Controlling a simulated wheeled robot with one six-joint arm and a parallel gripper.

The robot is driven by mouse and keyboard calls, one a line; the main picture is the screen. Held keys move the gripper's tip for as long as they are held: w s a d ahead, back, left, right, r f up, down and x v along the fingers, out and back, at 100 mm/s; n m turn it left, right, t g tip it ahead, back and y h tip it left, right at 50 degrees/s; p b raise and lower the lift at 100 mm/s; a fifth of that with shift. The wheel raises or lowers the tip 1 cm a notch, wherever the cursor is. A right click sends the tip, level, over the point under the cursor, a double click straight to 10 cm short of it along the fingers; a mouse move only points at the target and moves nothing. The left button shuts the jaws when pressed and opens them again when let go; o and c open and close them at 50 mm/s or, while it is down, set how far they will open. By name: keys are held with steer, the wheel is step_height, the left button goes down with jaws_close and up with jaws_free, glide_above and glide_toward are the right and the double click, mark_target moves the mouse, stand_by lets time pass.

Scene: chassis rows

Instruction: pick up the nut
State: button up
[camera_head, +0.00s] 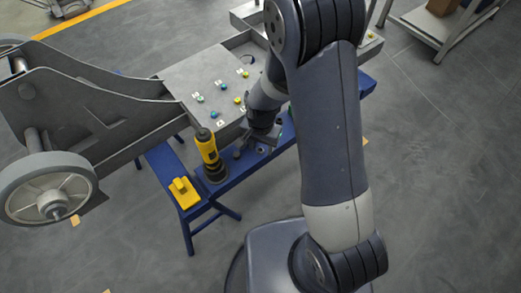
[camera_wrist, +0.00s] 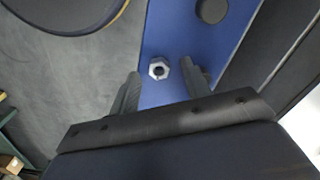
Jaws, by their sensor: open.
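The nut (camera_wrist: 158,68) is a small grey metal hex nut with a dark hole, lying on the blue bench top (camera_wrist: 165,96) in the wrist view. My gripper (camera_wrist: 160,74) is open, with one dark finger on each side of the nut in the picture. The right finger appears closer to the nut than the left one. I cannot tell whether the fingertips are down at the nut's height. In the head view my gripper (camera_head: 257,146) is low over the blue bench (camera_head: 228,178), and the nut is hard to make out there.
A yellow and black drill (camera_head: 209,155) stands on the bench left of my gripper, beside a yellow block (camera_head: 184,192). Behind is a grey chassis plate (camera_head: 205,75) with several coloured pegs. A large wheel (camera_head: 50,190) is at left. A dark round piece (camera_wrist: 212,10) lies beyond the nut.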

steer(key=shift+c, duration=0.5)
steer(key=c, duration=0.8)
steer(key=shift+c, duration=0.2)
